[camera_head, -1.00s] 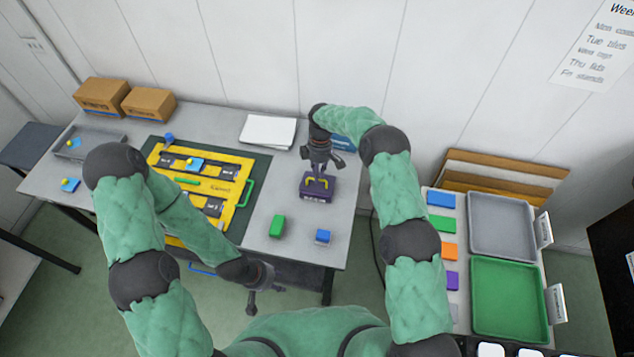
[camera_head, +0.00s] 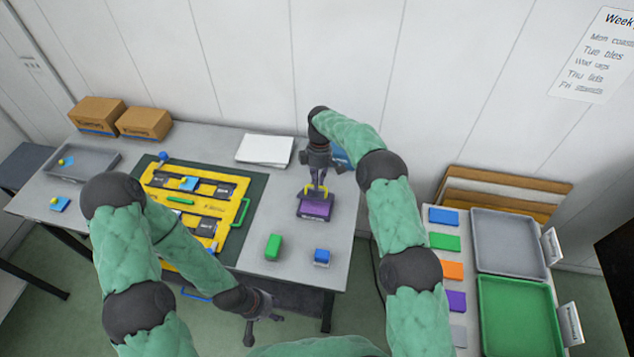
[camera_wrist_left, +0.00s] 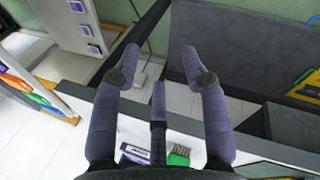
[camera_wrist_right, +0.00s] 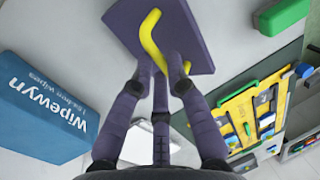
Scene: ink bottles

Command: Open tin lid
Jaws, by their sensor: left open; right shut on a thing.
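The tin (camera_head: 314,211) is a small dark purple box near the right side of the main table. A yellow handle (camera_head: 316,190) stands on its lid. My right gripper (camera_head: 318,184) comes down from above and is shut on this handle. In the right wrist view the fingertips (camera_wrist_right: 165,62) meet the yellow handle (camera_wrist_right: 150,35) on the flat purple lid (camera_wrist_right: 188,28). In the head view a brighter purple surface shows in front of the handle; I cannot tell exactly how far the lid is raised. My left gripper (camera_head: 265,318) is open and empty, low in front of the table.
A green block (camera_head: 273,247) and a blue block (camera_head: 322,257) stand in front of the tin. A yellow board (camera_head: 205,205) lies to the left. A blue box (camera_wrist_right: 40,108) is close to my right gripper. White paper (camera_head: 265,149) lies at the back.

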